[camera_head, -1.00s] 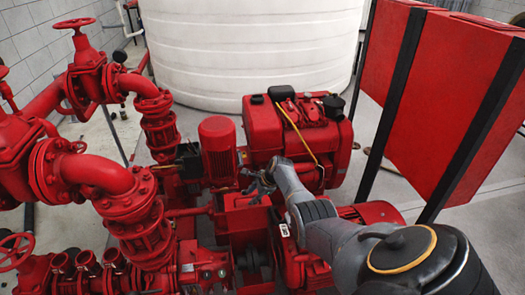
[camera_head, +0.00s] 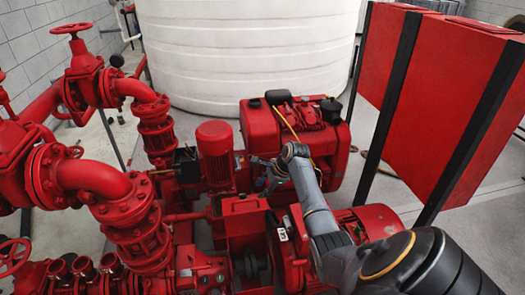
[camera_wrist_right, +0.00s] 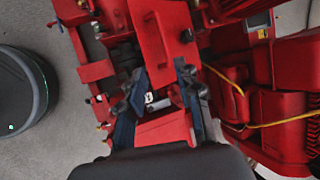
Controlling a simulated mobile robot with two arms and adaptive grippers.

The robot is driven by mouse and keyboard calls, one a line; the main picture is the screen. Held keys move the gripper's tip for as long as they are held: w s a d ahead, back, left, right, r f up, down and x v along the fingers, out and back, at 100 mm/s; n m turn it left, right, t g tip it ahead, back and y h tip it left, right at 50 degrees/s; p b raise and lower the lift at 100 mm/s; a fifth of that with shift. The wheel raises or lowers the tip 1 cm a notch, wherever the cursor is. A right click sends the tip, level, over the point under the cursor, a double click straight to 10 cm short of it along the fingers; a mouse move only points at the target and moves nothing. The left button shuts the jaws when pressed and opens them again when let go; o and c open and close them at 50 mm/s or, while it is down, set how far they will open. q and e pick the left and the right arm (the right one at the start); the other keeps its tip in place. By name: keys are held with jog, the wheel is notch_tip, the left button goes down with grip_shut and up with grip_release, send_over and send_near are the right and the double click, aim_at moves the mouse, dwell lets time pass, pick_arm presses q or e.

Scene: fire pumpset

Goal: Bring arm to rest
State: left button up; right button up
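My right arm (camera_head: 305,190) comes in from the lower right and reaches over the red pump set. My right gripper (camera_head: 266,178) points left above the red machinery, beside the upright red motor (camera_head: 217,152). In the right wrist view, my right gripper (camera_wrist_right: 160,82) shows two dark blue fingers spread apart, with red machine parts behind the gap. No held object shows between them. My left gripper is in neither view.
A red engine (camera_head: 290,140) with a yellow cable stands just behind my gripper. Red pipes and valves (camera_head: 95,180) fill the left. A red cabinet (camera_head: 440,95) on black posts stands at right. A white tank (camera_head: 250,50) is at the back.

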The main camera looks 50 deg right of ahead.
dwell(0.5)
jog(key=s+a+f+n+g+h, duration=0.1)
jog(key=s+a+f+n, duration=0.3)
jog(key=f, duration=0.5)
jog(key=s+a+f+n+g, duration=0.1)
jog(key=s+a+f+n, duration=0.2)
jog(key=s+f, duration=0.5)
jog(key=s+a+f+n+g+h, duration=0.1)
jog(key=s+a+f+n+g, duration=0.2)
jog(key=f, duration=0.8)
jog(key=s+a+f+n, duration=0.4)
jog(key=s+a+n, duration=0.1)
jog(key=s, duration=0.6)
jog(key=s+a+f+n, duration=0.5)
jog(key=s+a+n, duration=0.1)
jog(key=s, duration=0.5)
jog(key=s+a+f+n, duration=0.5)
jog(key=s+a, duration=0.2)
jog(key=s, duration=0.4)
jog(key=shift+a, duration=0.4)
